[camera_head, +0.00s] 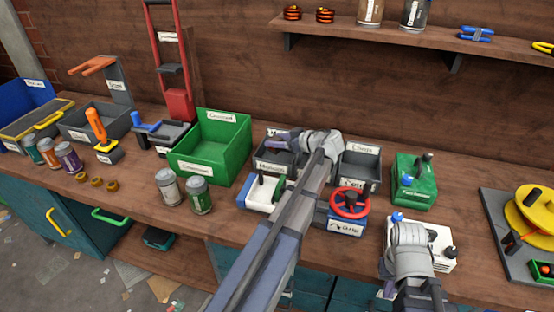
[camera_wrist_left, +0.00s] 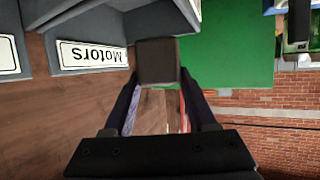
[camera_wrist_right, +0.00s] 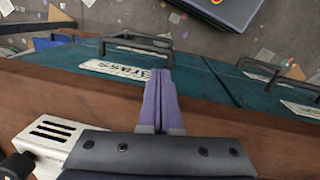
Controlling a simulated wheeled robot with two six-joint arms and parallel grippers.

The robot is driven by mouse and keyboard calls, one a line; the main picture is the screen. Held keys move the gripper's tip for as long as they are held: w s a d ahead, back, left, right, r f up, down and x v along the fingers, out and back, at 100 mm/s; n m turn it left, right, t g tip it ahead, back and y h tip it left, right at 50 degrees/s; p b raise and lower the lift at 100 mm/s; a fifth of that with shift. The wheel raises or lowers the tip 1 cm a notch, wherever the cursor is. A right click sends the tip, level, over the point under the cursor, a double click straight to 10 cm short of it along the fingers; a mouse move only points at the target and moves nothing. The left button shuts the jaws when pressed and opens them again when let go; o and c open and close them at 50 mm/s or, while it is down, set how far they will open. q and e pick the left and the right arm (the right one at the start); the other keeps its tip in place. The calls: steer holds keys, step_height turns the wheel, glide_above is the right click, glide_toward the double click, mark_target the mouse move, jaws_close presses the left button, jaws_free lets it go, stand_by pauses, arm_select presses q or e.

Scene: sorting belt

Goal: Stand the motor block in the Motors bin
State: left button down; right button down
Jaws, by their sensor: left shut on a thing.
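My left gripper (camera_wrist_left: 158,92) is shut on a dark brown motor block (camera_wrist_left: 158,60), which sits between the fingertips in the left wrist view. In the head view this gripper (camera_head: 278,141) is over the grey bins in the middle of the bench; I cannot make out the block there. The Motors bin (camera_wrist_left: 60,22) is grey with a white label, upside down in the left wrist view. The block appears beside the label; its height above the bin is unclear. My right gripper (camera_wrist_right: 160,78) is shut and empty near the bench's front edge.
A green bin (camera_head: 205,170) stands left of the grey bins. Two cans (camera_head: 198,195) stand before it. A red handwheel box (camera_head: 349,204) and a green device (camera_head: 413,180) stand to the right. A white box (camera_wrist_right: 52,140) is beside my right gripper.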

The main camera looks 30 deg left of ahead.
mark_target(277, 153)
arm_select(q)
steer(key=shift+f, duration=0.5)
arm_select(e)
steer(key=shift+f, duration=0.55)
